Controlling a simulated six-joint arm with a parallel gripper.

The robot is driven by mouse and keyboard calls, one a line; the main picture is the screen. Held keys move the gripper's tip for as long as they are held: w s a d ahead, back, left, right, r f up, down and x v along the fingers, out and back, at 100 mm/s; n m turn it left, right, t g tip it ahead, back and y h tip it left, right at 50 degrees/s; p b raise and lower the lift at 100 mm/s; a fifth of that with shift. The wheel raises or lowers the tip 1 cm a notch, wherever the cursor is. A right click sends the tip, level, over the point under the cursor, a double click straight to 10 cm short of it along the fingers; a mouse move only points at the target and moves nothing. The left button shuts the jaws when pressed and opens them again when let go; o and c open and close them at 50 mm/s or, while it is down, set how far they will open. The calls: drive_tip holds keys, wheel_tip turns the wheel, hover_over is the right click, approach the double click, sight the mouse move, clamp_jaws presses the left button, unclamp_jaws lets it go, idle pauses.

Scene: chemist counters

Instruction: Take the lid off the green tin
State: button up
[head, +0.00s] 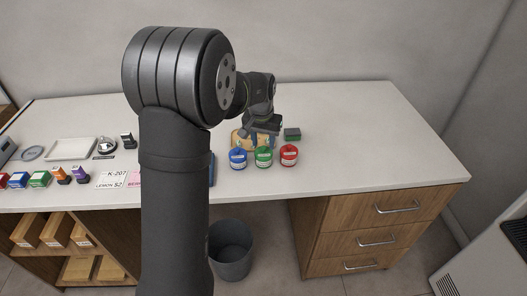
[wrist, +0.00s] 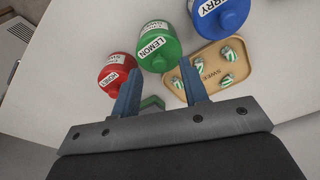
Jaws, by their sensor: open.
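The green tin (head: 264,158) stands in the middle of a row of three tins on the counter, and its green lid seems to be on. In the wrist view the green tin (wrist: 166,40) carries a white LEMON label and lies just beyond my fingertips. My gripper (head: 262,138) is open and empty, above the counter just behind the tins. In the wrist view my gripper (wrist: 159,72) has its two blue fingers apart, with the green tin ahead of the gap. I see no contact with it.
The blue tin (head: 238,160) stands close to its left and the red tin (head: 289,156) close to its right. A tan tray (wrist: 212,88) with several striped sweets lies behind the tins. A dark green box (head: 292,134) sits behind the red tin. The counter's right end (head: 380,135) is clear.

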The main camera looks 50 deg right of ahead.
drive_tip(key=shift+d+f, duration=0.1)
drive_tip(key=shift+f, duration=0.7)
clamp_jaws()
